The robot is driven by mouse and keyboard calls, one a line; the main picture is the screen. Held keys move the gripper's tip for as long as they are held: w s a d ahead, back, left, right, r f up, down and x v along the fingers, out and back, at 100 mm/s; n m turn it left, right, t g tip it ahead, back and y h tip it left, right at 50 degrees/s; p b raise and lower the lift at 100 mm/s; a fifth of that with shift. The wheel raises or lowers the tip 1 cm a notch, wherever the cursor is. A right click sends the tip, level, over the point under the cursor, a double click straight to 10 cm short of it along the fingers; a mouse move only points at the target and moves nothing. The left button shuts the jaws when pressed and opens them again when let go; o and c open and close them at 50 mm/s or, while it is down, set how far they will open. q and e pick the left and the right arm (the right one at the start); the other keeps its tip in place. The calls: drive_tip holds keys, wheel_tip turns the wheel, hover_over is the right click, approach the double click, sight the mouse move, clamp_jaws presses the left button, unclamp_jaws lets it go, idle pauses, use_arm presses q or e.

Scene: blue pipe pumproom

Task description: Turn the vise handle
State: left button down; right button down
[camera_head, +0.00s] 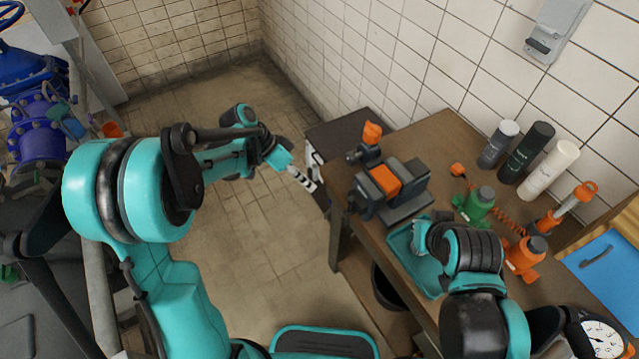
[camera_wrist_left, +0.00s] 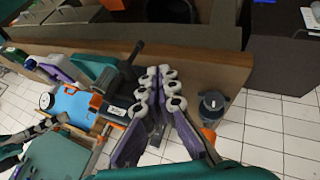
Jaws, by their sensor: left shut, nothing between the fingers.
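The vise (camera_head: 407,200), grey with an orange block (camera_head: 383,179) in its jaws, stands on the brown workbench near its left edge. In the left wrist view the vise (camera_wrist_left: 119,109) is left of my fingers. A dark bar (camera_wrist_left: 132,56), which looks like the vise handle, sticks out there beside the fingers; in the head view I cannot make the handle out clearly. My left gripper (camera_head: 303,179) is shut and empty, off the bench's left edge and apart from the vise. It also shows in the left wrist view (camera_wrist_left: 158,98).
An orange-topped tool (camera_head: 371,134) stands behind the vise. A teal tray (camera_head: 401,246) lies in front, under my right arm.

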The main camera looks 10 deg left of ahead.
sight(352, 211)
use_arm(q)
drive_tip(key=s+d+f+b, duration=0.3)
drive_tip(key=d+f, duration=0.4)
drive_tip(key=d, duration=0.1)
drive_tip(key=shift+s+d+f, duration=0.15)
drive_tip(key=shift+d+f, duration=0.05)
drive_tip(key=shift+d, duration=0.05)
drive_tip(key=shift+s+d+f, duration=0.1)
drive_tip(key=shift+s+d, duration=0.2)
drive_tip(key=shift+s, duration=0.05)
drive_tip(key=shift+w+b, duration=0.15)
drive_tip(key=shift+b, duration=0.15)
